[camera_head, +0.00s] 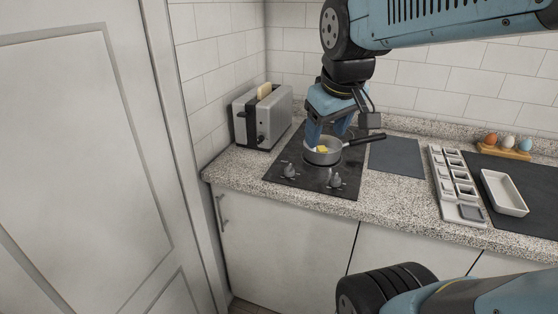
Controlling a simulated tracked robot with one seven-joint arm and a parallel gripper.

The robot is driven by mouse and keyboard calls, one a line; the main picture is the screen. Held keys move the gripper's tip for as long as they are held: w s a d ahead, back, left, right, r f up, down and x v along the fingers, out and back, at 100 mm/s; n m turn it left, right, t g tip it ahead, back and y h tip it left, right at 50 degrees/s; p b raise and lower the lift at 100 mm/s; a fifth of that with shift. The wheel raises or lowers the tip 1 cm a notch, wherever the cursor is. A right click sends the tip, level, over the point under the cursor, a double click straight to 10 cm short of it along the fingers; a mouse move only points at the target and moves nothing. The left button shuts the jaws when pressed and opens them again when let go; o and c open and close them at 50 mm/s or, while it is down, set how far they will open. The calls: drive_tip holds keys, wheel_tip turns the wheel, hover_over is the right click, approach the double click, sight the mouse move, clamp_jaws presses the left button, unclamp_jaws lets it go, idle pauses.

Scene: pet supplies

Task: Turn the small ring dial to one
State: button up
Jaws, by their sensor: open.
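A black cooktop (304,188) is set in the speckled counter. Two grey dials stand on its front part: a left dial (289,170) and a right dial (335,181). Which belongs to the small ring, and their markings, are too small to tell. My gripper (328,139) points down over the rear of the cooktop, at the pan, behind both dials. Its blue fingers are apart, and neither touches a dial. A grey pan (323,158) with a dark handle to the right sits below it, a yellow piece (321,149) inside. Whether the fingers touch the pan cannot be told.
A toaster (272,117) with bread stands left of the cooktop. A dark mat (396,158), a white compartment tray (449,192), a white dish (486,181) and a wooden egg holder (516,154) lie to the right. The area in front of the dials is clear.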

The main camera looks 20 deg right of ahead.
drive_tip(key=w+f+n+g, duration=0.3)
drive_tip(key=w+n, duration=0.5)
drive_tip(key=w, duration=0.5)
drive_tip(key=n+g, duration=0.2)
drive_tip(key=n, duration=0.7)
hover_over(289, 166)
wheel_tip(289, 166, down, 8)
drive_tip(key=shift+y, duration=0.3)
wheel_tip(289, 166, down, 13)
drive_tip(key=shift+f, duration=0.1)
drive_tip(key=c, duration=1)
